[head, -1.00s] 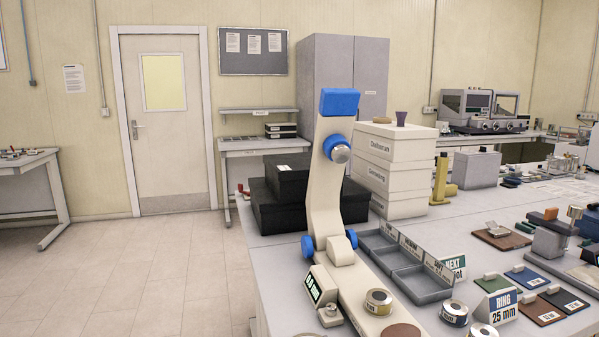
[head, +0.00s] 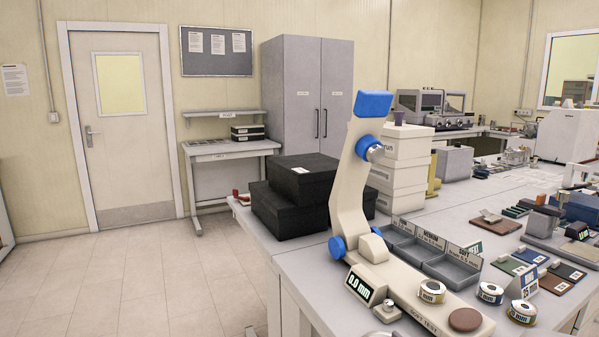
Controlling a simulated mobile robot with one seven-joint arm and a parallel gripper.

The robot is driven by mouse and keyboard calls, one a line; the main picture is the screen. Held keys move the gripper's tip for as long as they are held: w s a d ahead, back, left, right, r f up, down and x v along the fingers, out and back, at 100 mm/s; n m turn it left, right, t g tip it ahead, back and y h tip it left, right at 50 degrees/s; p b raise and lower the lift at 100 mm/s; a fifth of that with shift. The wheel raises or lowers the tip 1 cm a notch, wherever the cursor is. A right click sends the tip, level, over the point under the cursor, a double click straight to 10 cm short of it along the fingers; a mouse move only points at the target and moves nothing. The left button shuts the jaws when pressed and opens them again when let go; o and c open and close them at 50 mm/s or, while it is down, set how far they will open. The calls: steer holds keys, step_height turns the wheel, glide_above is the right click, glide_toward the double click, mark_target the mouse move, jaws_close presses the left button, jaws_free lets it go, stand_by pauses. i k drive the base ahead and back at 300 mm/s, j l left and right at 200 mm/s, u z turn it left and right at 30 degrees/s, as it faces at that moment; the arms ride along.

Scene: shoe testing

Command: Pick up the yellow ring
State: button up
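One ring with yellowish sides (head: 432,291) sits on the cream base of the tester (head: 355,190). A second ring with a blue-marked label (head: 490,293) lies on the table to its right. A third ring with yellowish sides (head: 522,312) lies in front of the second. At this size I cannot tell for certain which is the yellow ring. My gripper is not in view.
The white table (head: 300,262) is crowded. Grey trays (head: 450,272) and a "0.0 mm" display (head: 358,287) stand near the rings. Black boxes (head: 290,205) stand at the left edge, and a sign (head: 523,284) is behind the rings. The tiled floor (head: 130,270) at left is clear.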

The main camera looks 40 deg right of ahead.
mark_target(432, 291)
steer(key=i+j, duration=0.25)
steer(key=i, duration=0.25)
steer(key=i+j, duration=0.3)
steer(key=i, duration=0.2)
steer(key=i+z, duration=0.5)
steer(key=z, duration=0.2)
steer(key=i+j+z, duration=0.1)
steer(key=z, duration=0.25)
steer(key=i+j+z, duration=0.15)
steer(key=i+z, duration=0.15)
steer(key=z, duration=0.2)
steer(key=i+j+z, duration=0.25)
steer(key=z, duration=0.25)
steer(key=i+j+z, duration=0.2)
steer(key=j+z, duration=0.15)
steer(key=z, duration=0.15)
steer(key=i+j+z, duration=0.15)
steer(key=j+z, duration=0.35)
steer(key=l, duration=0.1)
